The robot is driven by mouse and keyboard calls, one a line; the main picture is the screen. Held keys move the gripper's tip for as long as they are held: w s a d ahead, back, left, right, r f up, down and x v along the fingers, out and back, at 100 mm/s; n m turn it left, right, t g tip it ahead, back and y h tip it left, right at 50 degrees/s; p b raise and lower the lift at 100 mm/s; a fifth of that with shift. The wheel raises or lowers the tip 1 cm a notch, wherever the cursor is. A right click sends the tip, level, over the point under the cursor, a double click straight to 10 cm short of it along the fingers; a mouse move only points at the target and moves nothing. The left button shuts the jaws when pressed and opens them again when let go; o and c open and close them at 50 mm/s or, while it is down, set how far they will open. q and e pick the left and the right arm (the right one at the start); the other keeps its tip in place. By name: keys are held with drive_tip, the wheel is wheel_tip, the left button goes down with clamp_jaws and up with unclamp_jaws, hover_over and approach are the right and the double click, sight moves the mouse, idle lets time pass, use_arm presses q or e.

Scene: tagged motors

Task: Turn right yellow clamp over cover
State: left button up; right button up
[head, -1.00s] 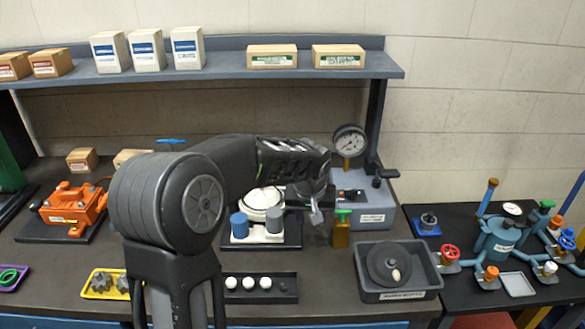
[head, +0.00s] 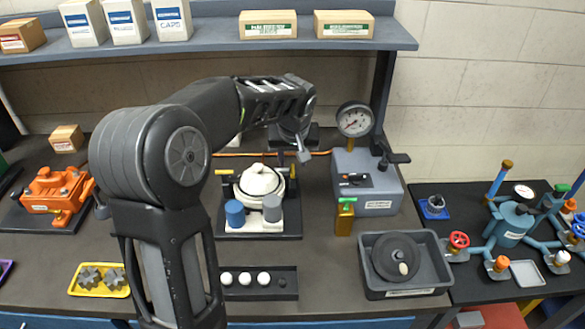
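The white round cover (head: 260,182) sits on a dark base plate at the middle of the bench, behind a blue and a grey cylinder. A yellow clamp (head: 224,172) sticks out at the cover's left side. The right yellow clamp shows only as a small yellow bit (head: 289,171) at the cover's right edge; its exact pose is hard to tell. My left gripper (head: 303,155) hangs above and just behind the cover's right side, pointing down and apart from the clamp. Its fingers look small and close together, and I see nothing between them. My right gripper is not in view.
A grey tray (head: 431,290) with a dark disc lies in front right. A dark holder with white balls (head: 288,286) is in front. The shelf (head: 330,46) overhangs behind.

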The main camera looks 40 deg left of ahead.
sight(293, 170)
use_arm(q)
drive_tip(key=p+x, duration=0.1)
drive_tip(key=x, duration=0.5)
drive_tip(key=shift+f, duration=0.2)
clamp_jaws()
idle(0.4)
